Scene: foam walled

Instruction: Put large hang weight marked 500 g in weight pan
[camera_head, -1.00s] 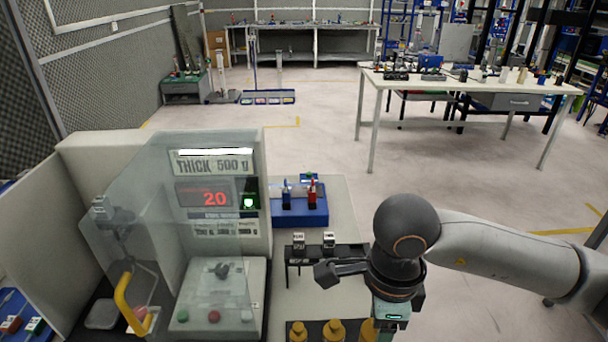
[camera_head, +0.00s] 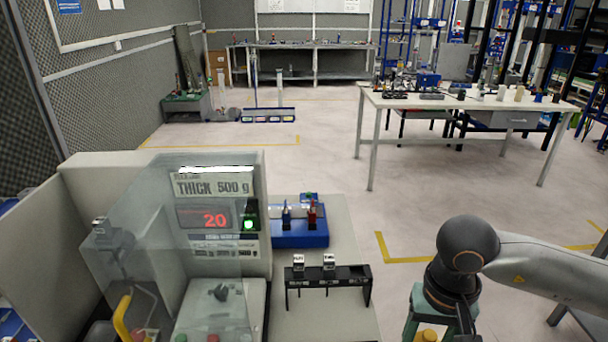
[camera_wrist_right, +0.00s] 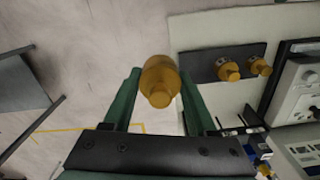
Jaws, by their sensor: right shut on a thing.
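My right gripper (camera_wrist_right: 160,76) is shut on a brass-yellow weight (camera_wrist_right: 160,84), held above the floor to the side of the bench. In the head view the gripper (camera_head: 430,334) and the weight's top (camera_head: 427,335) show at the bottom edge. Any marking on the weight is too small to read. Two similar weights (camera_wrist_right: 229,71) (camera_wrist_right: 261,66) stand in a dark rack (camera_wrist_right: 205,66) in the right wrist view. A test machine reading "THICK 500 g" (camera_head: 213,185) and "20" stands at left. Behind its clear shield a wire hanger (camera_head: 143,303) shows; its pan is not clear. My left gripper is out of view.
A clear shield (camera_head: 150,250) and yellow handle (camera_head: 122,316) front the machine. A black stand with two small blocks (camera_head: 328,276) and a blue tool holder (camera_head: 300,236) occupy the bench (camera_head: 340,325). Open floor lies right of the bench.

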